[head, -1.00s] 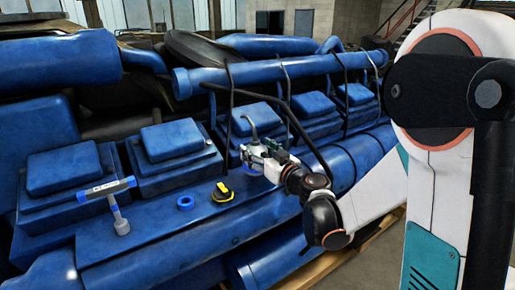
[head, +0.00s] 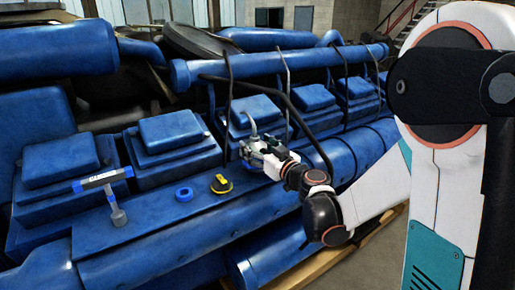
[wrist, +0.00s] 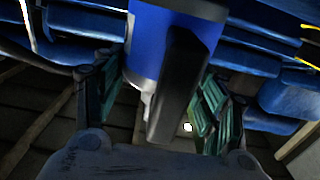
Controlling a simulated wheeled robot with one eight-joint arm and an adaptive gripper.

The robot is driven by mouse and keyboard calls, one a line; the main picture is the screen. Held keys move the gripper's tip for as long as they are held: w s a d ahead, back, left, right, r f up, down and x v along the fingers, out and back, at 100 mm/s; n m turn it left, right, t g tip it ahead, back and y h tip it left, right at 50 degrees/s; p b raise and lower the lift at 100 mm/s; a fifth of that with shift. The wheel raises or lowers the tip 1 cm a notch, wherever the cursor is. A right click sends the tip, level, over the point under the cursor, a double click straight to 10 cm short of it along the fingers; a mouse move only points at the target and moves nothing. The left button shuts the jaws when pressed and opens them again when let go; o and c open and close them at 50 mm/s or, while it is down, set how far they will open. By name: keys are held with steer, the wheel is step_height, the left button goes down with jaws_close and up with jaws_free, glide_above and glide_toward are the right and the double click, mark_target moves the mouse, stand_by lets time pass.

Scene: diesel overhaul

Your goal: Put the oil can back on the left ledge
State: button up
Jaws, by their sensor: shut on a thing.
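The oil can (head: 252,126) shows in the head view by its grey curved spout; its body is mostly hidden by my gripper (head: 262,158). In the wrist view its blue body (wrist: 155,45) and black handle (wrist: 175,90) fill the middle, between the teal-padded fingers of my gripper (wrist: 155,100). My gripper is shut on the can. The can looks roughly upright, beside the blue engine covers; whether its base touches anything is hidden. The long blue ledge (head: 150,222) runs along the engine's near side to the left.
On the ledge are a hammer-like tool (head: 103,180) at left, a blue ring (head: 184,194) and a yellow-black cap (head: 221,184) close left of my gripper. Thin dark pipes (head: 228,110) rise behind the can. Bare ledge shows between tool and ring.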

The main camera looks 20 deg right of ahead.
steer(key=shift+f, duration=0.15)
steer(key=shift+f+b, duration=1.05)
steer(key=shift+b, duration=0.1)
steer(key=o, duration=1.5)
steer(key=shift+r, duration=0.1)
